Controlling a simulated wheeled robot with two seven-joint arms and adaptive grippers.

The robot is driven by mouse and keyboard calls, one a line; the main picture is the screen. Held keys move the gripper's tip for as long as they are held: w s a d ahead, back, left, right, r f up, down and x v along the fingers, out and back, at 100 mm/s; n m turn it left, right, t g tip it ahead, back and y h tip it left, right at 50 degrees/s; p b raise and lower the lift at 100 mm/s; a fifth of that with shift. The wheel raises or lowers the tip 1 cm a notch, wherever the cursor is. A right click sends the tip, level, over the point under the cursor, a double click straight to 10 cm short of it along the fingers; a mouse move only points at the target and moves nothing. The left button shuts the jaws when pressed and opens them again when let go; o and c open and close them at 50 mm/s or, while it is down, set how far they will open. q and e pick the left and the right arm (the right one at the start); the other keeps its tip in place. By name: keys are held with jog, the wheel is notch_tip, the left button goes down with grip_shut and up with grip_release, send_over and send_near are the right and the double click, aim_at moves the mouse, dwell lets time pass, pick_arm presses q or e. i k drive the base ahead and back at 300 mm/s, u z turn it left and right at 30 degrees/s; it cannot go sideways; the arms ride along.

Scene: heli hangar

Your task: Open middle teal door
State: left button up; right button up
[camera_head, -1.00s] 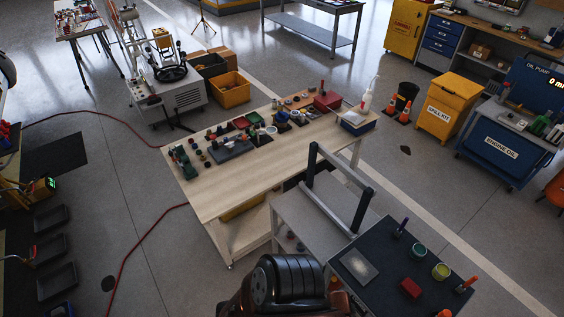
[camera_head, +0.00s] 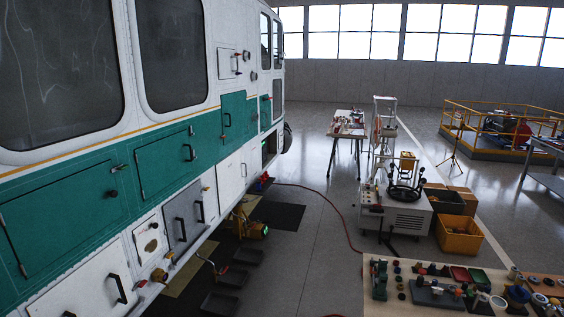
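The side of a white and teal vehicle fills the left of the head view. Its teal band carries several doors. The middle teal door (camera_head: 162,163) is a flat panel that looks shut, with a small black handle (camera_head: 190,152) near its right side. A larger teal door (camera_head: 60,212) lies to its left, with a dark knob near its right edge. A narrower teal door (camera_head: 237,112) lies to its right, with a black handle on it. Neither of my grippers is in view.
White lower panels with black handles (camera_head: 122,289) sit below the teal band. Dark trays (camera_head: 220,303) and a yellow lantern-like item (camera_head: 254,231) are on the floor beside the vehicle. A red hose (camera_head: 330,207) crosses the floor. A wooden workbench (camera_head: 375,272) is at lower right.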

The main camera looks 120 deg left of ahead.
aim_at(160, 163)
jog(key=u, duration=3.3)
jog(key=i, duration=0.75)
jog(key=u, duration=1.7)
